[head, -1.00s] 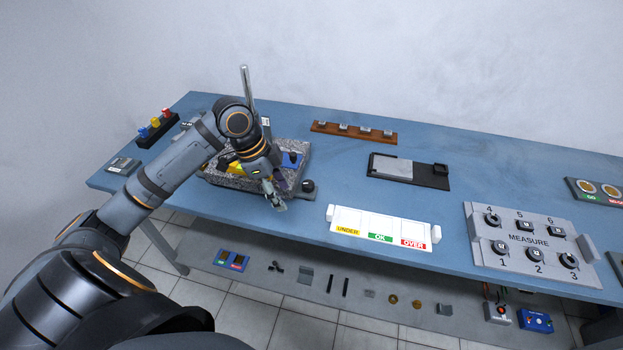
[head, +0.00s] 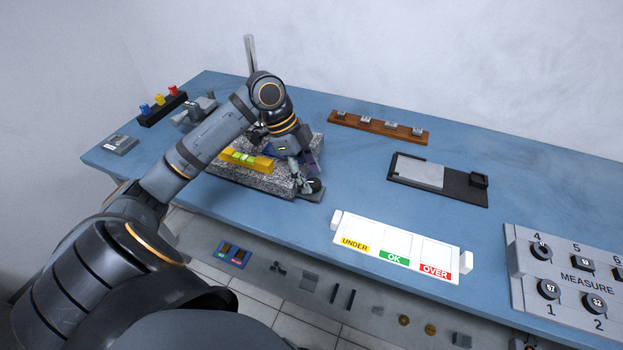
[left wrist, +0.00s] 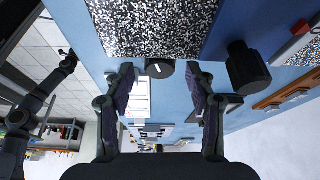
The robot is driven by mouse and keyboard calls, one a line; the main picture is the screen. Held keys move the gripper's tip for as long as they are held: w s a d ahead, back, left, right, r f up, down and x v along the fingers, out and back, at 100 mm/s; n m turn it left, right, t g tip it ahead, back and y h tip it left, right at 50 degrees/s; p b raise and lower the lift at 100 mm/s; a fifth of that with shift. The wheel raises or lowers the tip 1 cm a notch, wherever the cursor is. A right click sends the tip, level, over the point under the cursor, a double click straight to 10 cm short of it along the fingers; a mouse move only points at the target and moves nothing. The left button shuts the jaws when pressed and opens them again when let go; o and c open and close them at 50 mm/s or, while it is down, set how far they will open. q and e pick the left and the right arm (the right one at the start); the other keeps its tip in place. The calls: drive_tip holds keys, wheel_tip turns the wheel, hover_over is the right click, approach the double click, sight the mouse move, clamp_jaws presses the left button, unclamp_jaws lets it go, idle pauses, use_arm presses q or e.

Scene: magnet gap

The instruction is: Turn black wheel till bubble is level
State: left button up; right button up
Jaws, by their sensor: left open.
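The black wheel (head: 315,185) is at the right front corner of the speckled granite plate (head: 222,172). In the left wrist view the wheel (left wrist: 160,68) has a white mark and lies between my fingertips, with a gap on both sides. My left gripper (head: 304,187) is open over that corner and partly covers the wheel in the head view. The yellow level (head: 262,164) with green windows lies on the plate; its bubble is too small to read. A dark arm, likely my right one, shows at the left of the wrist view; its gripper (left wrist: 66,58) is small and unclear.
A blue block (head: 272,151) stands on the plate behind my gripper. A second black cylinder (left wrist: 247,68) is beside the right finger in the wrist view. The white UNDER/OK/OVER tray (head: 402,238) is to the right. Blue table between is clear.

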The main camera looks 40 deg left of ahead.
use_arm(q)
drive_tip(key=shift+d+f, duration=0.2)
drive_tip(key=shift+f, duration=0.3)
drive_tip(key=shift+w+d+f, duration=0.1)
drive_tip(key=shift+f, duration=0.25)
drive_tip(key=c, duration=1.1)
drive_tip(key=n+p, duration=0.1)
drive_tip(key=p, duration=0.1)
drive_tip(key=n+p, duration=0.1)
drive_tip(key=p, duration=0.1)
drive_tip(key=shift+r+t+y, duration=0.3)
drive_tip(key=shift+t, duration=0.1)
drive_tip(key=shift+c, duration=0.2)
drive_tip(key=shift+f+n, duration=0.25)
drive_tip(key=shift+n, duration=0.35)
drive_tip(key=o, duration=1.1)
drive_tip(key=shift+o, duration=0.2)
use_arm(e)
drive_tip(key=r, duration=0.4)
drive_tip(key=shift+s+d+r, duration=0.1)
drive_tip(key=shift+s, duration=0.15)
